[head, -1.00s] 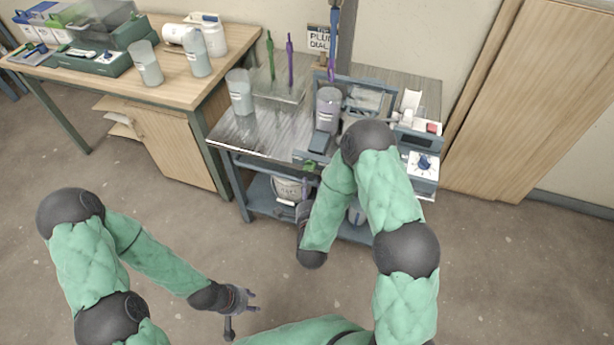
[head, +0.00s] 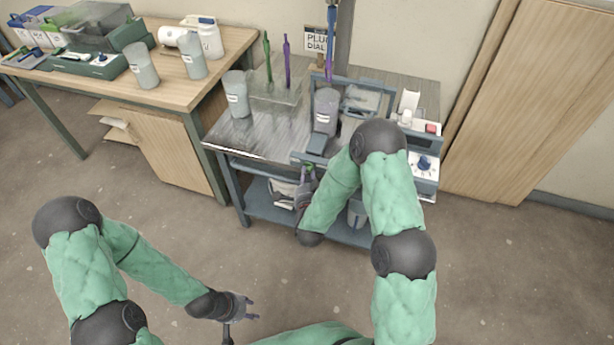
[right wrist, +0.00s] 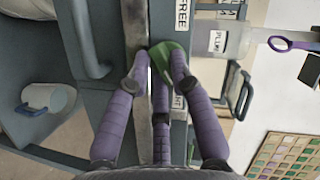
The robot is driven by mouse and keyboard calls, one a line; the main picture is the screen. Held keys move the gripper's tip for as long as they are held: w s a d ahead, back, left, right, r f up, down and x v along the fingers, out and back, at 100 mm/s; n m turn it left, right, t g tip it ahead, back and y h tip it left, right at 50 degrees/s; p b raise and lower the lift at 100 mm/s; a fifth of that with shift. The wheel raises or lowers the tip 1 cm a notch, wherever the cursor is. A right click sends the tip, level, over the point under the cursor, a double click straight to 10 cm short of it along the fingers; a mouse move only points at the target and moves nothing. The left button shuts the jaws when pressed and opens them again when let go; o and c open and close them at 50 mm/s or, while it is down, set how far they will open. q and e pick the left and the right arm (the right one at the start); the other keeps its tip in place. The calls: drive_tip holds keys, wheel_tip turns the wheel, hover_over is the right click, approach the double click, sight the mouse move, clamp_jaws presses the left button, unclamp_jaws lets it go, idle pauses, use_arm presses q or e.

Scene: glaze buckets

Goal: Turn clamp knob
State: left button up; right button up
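The green clamp knob (head: 308,167) sits at the front edge of the metal bench, partly covered by my right gripper (head: 306,182) in the head view. In the right wrist view the green knob (right wrist: 168,54) lies between and just beyond the fingertips of my right gripper (right wrist: 157,66). The right fingers are spread around the knob. A gap shows on the left, while the right fingertip overlaps it; contact cannot be told. A "FREE" label (right wrist: 181,14) is beside the knob. My left gripper (head: 252,308) is open and empty, low over the floor.
A grey cup labelled "PLUM" (right wrist: 222,38) stands near the knob; purple and green tools (head: 287,62) stand behind. A dial box (head: 424,165) is at the bench's right. A bucket (right wrist: 46,100) sits below. The wooden table (head: 180,92) stands left. Open floor lies in front.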

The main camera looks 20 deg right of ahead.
clamp_jaws()
drive_tip(key=shift+w+a+r+n+g+h+p, duration=0.15)
drive_tip(key=shift+n+g+h+p, duration=0.9)
drive_tip(key=shift+n+h+p, duration=1.2)
drive_tip(key=shift+w+a+r+n+g+h+p, duration=0.15)
drive_tip(key=shift+n+g+h+p, duration=1.05)
drive_tip(key=shift+n, duration=2.1)
drive_tip(key=shift+a+r+n+g+h+p, duration=0.2)
drive_tip(key=shift+n+g+h+p, duration=0.75)
drive_tip(key=shift+n+p, duration=1.55)
drive_tip(key=shift+f+n+b, duration=0.1)
drive_tip(key=shift+n+b, duration=0.25)
drive_tip(key=shift+n, duration=0.1)
drive_tip(key=o, duration=0.9)
unclamp_jaws()
drive_tip(key=shift+c, duration=0.2)
